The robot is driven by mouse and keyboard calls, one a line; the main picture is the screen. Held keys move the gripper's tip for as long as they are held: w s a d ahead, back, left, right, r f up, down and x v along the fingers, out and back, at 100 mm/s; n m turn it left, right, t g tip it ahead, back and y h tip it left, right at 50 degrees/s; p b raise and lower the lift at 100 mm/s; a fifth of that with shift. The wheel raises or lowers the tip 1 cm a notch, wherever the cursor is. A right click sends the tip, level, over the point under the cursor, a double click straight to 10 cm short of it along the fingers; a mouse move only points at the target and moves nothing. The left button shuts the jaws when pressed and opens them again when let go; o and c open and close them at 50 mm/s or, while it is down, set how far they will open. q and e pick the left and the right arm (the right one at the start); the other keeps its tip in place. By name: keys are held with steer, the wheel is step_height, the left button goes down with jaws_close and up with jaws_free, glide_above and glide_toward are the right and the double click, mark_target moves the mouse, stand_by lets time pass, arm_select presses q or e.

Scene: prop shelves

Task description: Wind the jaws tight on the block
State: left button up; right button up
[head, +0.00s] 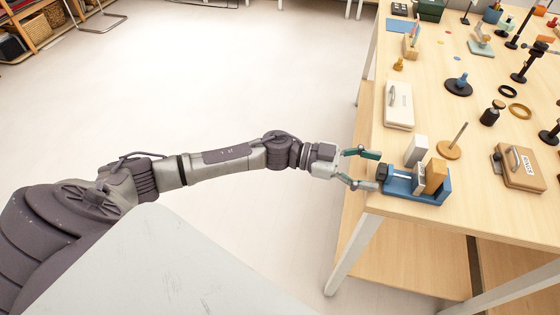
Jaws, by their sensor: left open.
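A small blue vise (404,190) stands at the near left corner of the table. A tan wooden block (435,176) stands upright in it, beside a grey jaw plate (419,177). I cannot tell whether the jaws touch the block. A dark knob (381,173) is at the vise's left end. My left gripper (376,170) is open, its two green-tipped fingers on the far and near sides of the knob. I cannot tell whether they touch it. My right gripper is not in view.
A white block (416,150) stands just behind the vise. A wooden disc with a peg (450,149) is to its right, and a brown box with a handle (520,167) farther right. A white case (398,105) lies behind. The table's left edge is close to my gripper.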

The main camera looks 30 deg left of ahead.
arm_select(q)
steer(key=shift+n, duration=0.7)
steer(key=b+v, duration=0.3)
steer(key=v, duration=1.1)
steer(key=w+a+f+n+t+y+p, duration=0.4)
steer(key=w+a+f+n+t+y, duration=0.25)
steer(key=f, duration=0.35)
steer(key=s+a+f+n+y+p, duration=0.1)
steer(key=a+f+n+y, duration=0.1)
steer(key=f, duration=0.5)
steer(key=s+a+f+n+t+y+p, duration=0.1)
steer(key=a+f+y, duration=0.1)
steer(key=f+y, duration=0.2)
steer(key=shift+s+f+n+p, duration=0.25)
steer(key=shift+f+n+p, duration=0.1)
steer(key=shift+f, duration=1.05)
